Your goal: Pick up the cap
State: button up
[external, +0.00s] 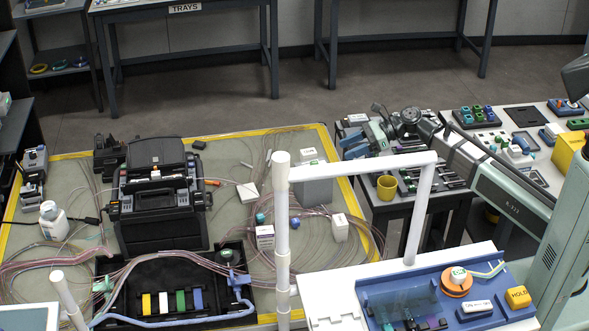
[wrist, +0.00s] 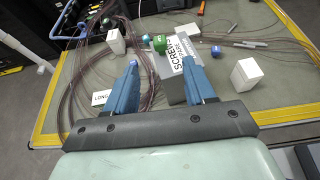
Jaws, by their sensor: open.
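My gripper (external: 362,143) is open and empty above the right side of the mat-covered table. Its two blue fingers (wrist: 163,78) are wide apart in the wrist view. A round green cap-like piece (wrist: 160,43) shows between the fingertips, beyond them and by a grey box with a label (wrist: 173,62). A blue round cap-like piece (wrist: 215,50) lies to the right, past the right fingertip. In the external view a teal cap-like piece (external: 260,217) and a small blue one (external: 296,222) are near the grey box (external: 315,185). I cannot tell which one is the cap meant.
White blocks (wrist: 246,73) and (wrist: 115,40) stand on either side of the grey box. Loose pink fibres (wrist: 130,75) coil around it. A black splicer (external: 160,200) stands at left. A white pipe frame (external: 283,235) rises in front.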

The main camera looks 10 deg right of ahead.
dwell(0.4)
jog(key=s+a+r+n+g+h, duration=0.1)
jog(key=s+a+n+g+h, duration=0.15)
jog(key=s+a, duration=0.85)
jog(key=s+a+r+n+g+h, duration=0.1)
jog(key=s+a+n, duration=0.4)
jog(key=a, duration=1)
jog(key=m+t+h, duration=0.4)
jog(key=m+h, duration=0.2)
jog(key=h, duration=0.4)
send_over(293, 221)
jog(key=shift+g, duration=0.25)
jog(key=f, duration=1.4)
jog(key=shift+w, duration=0.3)
jog(key=shift+s+f, duration=0.15)
jog(key=shift+f, duration=1.15)
jog(key=shift+s+f, duration=0.1)
jog(key=shift+f, duration=1.15)
grip_shut()
